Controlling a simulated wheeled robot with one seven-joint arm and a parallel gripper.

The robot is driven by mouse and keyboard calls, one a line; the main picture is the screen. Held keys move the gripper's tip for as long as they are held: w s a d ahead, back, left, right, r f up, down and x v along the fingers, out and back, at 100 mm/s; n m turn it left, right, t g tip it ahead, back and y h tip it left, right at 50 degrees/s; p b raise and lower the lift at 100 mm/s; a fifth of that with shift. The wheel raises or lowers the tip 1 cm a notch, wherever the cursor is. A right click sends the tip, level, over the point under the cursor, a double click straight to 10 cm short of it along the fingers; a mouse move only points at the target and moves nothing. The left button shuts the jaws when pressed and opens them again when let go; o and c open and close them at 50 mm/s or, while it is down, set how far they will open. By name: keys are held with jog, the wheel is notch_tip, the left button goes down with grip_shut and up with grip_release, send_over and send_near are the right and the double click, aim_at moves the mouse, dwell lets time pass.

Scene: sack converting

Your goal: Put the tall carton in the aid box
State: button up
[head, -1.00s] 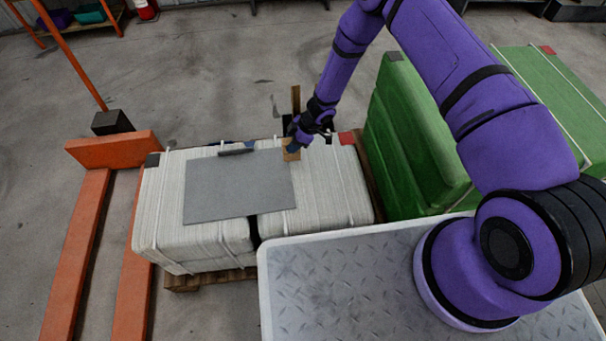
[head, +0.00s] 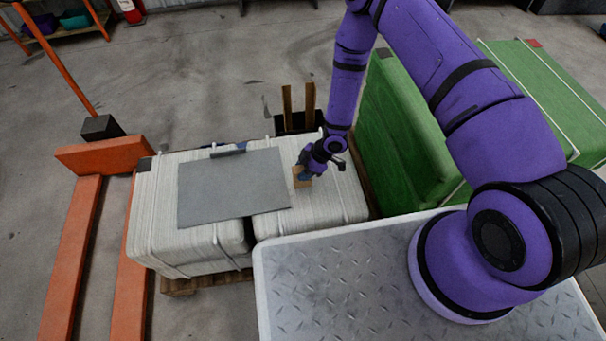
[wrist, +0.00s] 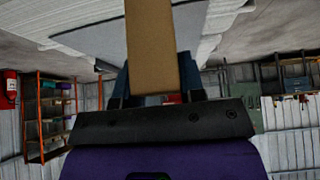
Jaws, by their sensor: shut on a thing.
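My gripper (head: 307,170) is shut on a tan carton (head: 301,178), over the right-hand white bale, just right of the grey sheet. In the wrist view the carton (wrist: 152,45) stands long and narrow between the two dark blue fingers of my gripper (wrist: 152,85). In the head view my gripper covers part of it. I cannot tell whether its far end touches the bale. A dark container (head: 288,124) stands behind the bales with two upright brown pieces at it; I cannot tell whether this is the aid box.
White strapped bales (head: 330,205) sit on a wooden pallet, with a grey sheet (head: 230,188) on top. Green bales (head: 405,130) stand to the right. An orange pallet jack (head: 75,240) is at the left. Open floor lies behind.

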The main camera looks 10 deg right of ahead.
jog(key=shift+f, duration=1.35)
jog(key=shift+f, duration=0.2)
jog(key=o, duration=0.9)
jog(key=shift+r, duration=0.1)
jog(key=v, duration=1.2)
jog(key=shift+r, duration=0.15)
